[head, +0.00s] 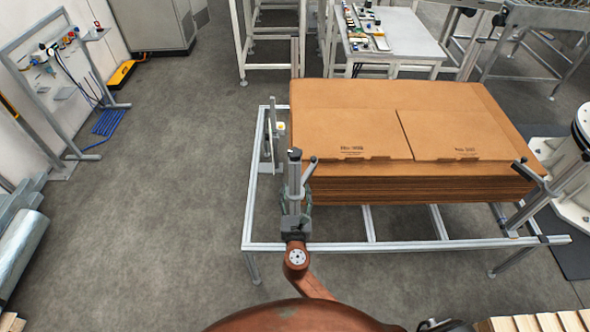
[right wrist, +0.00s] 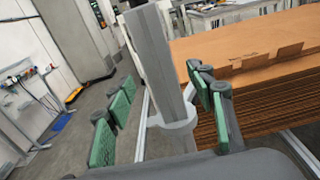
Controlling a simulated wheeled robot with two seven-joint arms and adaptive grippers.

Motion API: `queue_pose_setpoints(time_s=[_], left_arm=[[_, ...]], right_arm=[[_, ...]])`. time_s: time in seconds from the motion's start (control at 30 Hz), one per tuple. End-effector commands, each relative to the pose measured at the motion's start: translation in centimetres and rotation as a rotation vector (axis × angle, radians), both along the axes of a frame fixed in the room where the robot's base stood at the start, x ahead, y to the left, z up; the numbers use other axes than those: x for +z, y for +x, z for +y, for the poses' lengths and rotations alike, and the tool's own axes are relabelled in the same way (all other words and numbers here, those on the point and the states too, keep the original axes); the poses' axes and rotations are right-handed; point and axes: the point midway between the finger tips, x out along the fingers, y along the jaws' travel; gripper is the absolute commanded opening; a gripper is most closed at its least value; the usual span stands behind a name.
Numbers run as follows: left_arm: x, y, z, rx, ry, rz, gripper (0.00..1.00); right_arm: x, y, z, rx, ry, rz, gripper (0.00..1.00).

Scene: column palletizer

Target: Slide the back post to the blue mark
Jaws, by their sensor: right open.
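A grey upright post (head: 295,172) with a dark top stands at the left side of the stack frame, near the cardboard. My right gripper (head: 296,203) is at this post. In the right wrist view the gripper (right wrist: 165,102) is open, with green pads to either side of the grey post (right wrist: 152,52); a gap shows beside the left pads. A light collar (right wrist: 176,126) surrounds the post low down. Another upright (head: 268,146) stands farther back on the left. I cannot make out a blue mark on the frame. My left gripper is not in view.
A tall cardboard stack (head: 400,130) lies on the aluminium frame (head: 400,245), right of the post. Another post with a handle (head: 530,205) stands at the frame's right side. Open floor (head: 150,220) lies to the left. A white table (head: 395,40) stands behind.

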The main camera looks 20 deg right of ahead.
Motion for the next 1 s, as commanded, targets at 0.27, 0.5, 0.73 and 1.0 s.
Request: queue_pose_setpoints(time_s=[0.27,0.5,0.73,1.0], left_arm=[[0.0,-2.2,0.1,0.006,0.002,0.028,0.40],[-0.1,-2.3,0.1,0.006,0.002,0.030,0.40],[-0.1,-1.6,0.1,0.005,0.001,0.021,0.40],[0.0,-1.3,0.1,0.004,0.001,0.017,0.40]], right_arm=[[1.9,2.4,-0.4,-0.002,-0.046,-0.024,0.50],[1.8,5.9,-1.4,-0.002,-0.045,-0.022,0.50],[1.7,7.4,-1.8,-0.002,-0.041,-0.020,0.50],[1.7,7.4,-1.9,-0.002,-0.041,-0.020,0.49]])
